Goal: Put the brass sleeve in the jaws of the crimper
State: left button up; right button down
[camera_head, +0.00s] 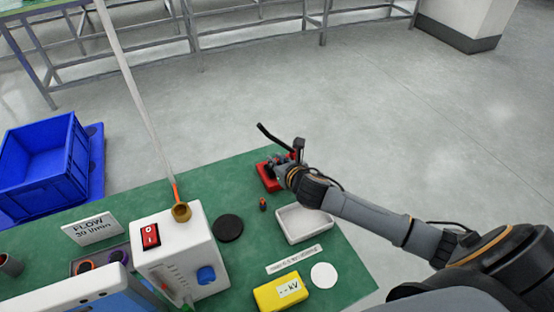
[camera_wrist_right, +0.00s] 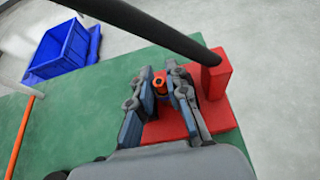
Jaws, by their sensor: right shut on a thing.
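The crimper (camera_head: 268,177) is red with a long black lever and stands near the far edge of the green table. The right wrist view shows its red base (camera_wrist_right: 222,120) and red post (camera_wrist_right: 214,78), with the lever crossing above. My right gripper (camera_head: 283,170) is over the crimper. In the wrist view my right gripper (camera_wrist_right: 161,85) is shut on the small orange-brown brass sleeve (camera_wrist_right: 159,83), which is upright between the fingertips. Something blue shows just below the sleeve. The fingers hide the crimper's jaws, so I cannot tell whether the sleeve sits in them. My left gripper is not in view.
A white tray (camera_head: 304,236) and a small dark piece with an orange top (camera_head: 263,204) lie near the crimper. A black disc (camera_head: 228,228), a white device (camera_head: 199,258) and a yellow meter (camera_head: 268,293) are nearer. A blue crate (camera_head: 47,170) is at left.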

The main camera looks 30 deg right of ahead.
jog(key=shift+s, duration=0.1)
jog(key=c, duration=1.3)
grip_release()
jog(key=shift+f, duration=0.1)
jog(key=shift+r, duration=0.2)
jog(key=v, duration=1.2)
